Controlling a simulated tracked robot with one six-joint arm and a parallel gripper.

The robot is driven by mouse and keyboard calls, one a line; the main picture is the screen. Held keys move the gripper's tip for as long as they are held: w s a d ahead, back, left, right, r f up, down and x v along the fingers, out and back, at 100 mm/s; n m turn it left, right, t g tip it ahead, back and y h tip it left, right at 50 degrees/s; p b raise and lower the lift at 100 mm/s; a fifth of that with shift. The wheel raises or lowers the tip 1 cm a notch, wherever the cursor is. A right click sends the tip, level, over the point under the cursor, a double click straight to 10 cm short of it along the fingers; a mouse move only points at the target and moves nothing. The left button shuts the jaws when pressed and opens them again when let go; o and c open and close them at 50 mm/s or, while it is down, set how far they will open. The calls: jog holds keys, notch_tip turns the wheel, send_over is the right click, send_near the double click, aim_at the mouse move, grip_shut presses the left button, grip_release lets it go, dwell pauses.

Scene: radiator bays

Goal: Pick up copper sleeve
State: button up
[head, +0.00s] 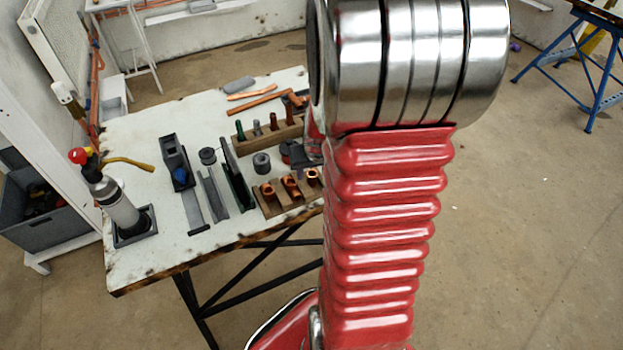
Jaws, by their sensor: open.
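Several short copper pieces sit in a wooden block (283,204) near the table's right front edge. They include a left one (268,191), a middle one (291,187) and a right one (313,177); I cannot tell which is the copper sleeve. My gripper (302,163) is open, just behind the right end of this block and above the table. It is small and dark in the head view, and my red and chrome arm hides much of it. No held object shows.
A wooden rack (271,138) with upright pegs stands behind. A grey ring (261,163), dark angled holders (236,177) and a torch cylinder (118,205) occupy the table (150,255). Copper pipe (258,104) lies at the back. The front left tabletop is clear.

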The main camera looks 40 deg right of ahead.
jog(key=shift+w+f, duration=0.1)
jog(key=shift+f, duration=0.15)
dwell(0.4)
jog(key=c, duration=1.1)
